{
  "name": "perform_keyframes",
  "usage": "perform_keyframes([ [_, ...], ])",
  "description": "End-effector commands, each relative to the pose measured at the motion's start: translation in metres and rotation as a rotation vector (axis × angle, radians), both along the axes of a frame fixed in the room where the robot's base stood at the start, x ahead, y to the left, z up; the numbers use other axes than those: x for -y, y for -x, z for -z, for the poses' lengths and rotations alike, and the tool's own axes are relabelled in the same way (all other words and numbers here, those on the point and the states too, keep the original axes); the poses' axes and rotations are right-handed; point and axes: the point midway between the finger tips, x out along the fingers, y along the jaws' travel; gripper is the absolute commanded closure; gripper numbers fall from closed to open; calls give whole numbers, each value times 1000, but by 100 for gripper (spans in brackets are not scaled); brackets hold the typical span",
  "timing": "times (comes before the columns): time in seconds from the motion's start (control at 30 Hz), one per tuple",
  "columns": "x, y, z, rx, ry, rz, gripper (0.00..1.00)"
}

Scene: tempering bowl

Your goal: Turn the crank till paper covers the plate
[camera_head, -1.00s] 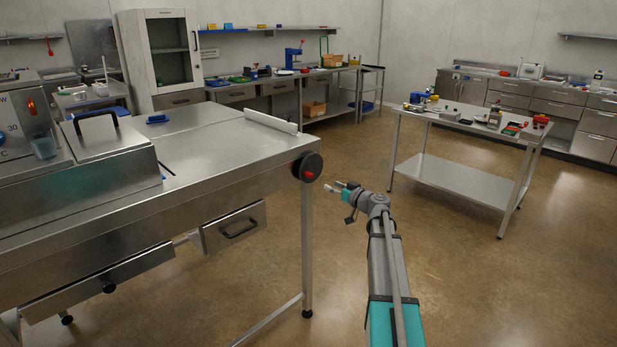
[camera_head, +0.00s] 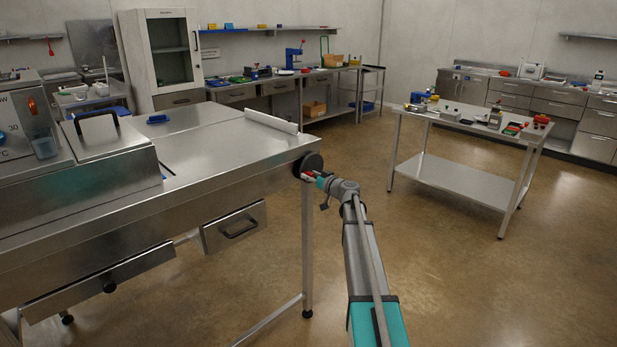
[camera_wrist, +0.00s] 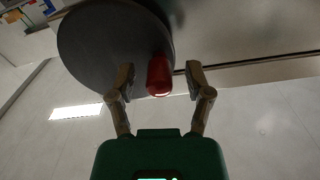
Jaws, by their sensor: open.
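The crank is a dark round disc (camera_head: 308,163) on the right end of the steel bench, with a red handle (camera_head: 307,177) low on its face. A white paper roll (camera_head: 271,121) lies at the bench's back right edge. My gripper (camera_head: 309,176) is at the handle in the head view. In the wrist view the disc (camera_wrist: 110,45) fills the upper left, and the red handle (camera_wrist: 159,76) stands between the two fingertips of my open gripper (camera_wrist: 160,80). I cannot make out the plate for certain.
The steel bench (camera_head: 220,160) fills the left, with a lidded steel box (camera_head: 95,160) and a half-open drawer (camera_head: 233,228) below. A second table (camera_head: 455,122) with several small items stands at the right. The floor between is clear.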

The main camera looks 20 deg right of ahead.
Motion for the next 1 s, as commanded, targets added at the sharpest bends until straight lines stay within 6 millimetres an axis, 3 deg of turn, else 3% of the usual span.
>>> perform_keyframes([
  [0.3, 0, -1, 0, 0, 0, 1, 35],
  [0.67, 0, -1, 0, 0, 0, 0, 100],
  [0.73, 0, -1, 0, 0, 0, 0, 100],
  [0.77, -15, 1, 0, 0, 0, -4, 100],
  [1.0, -1, 0, -1, -6, -14, -3, 100],
])
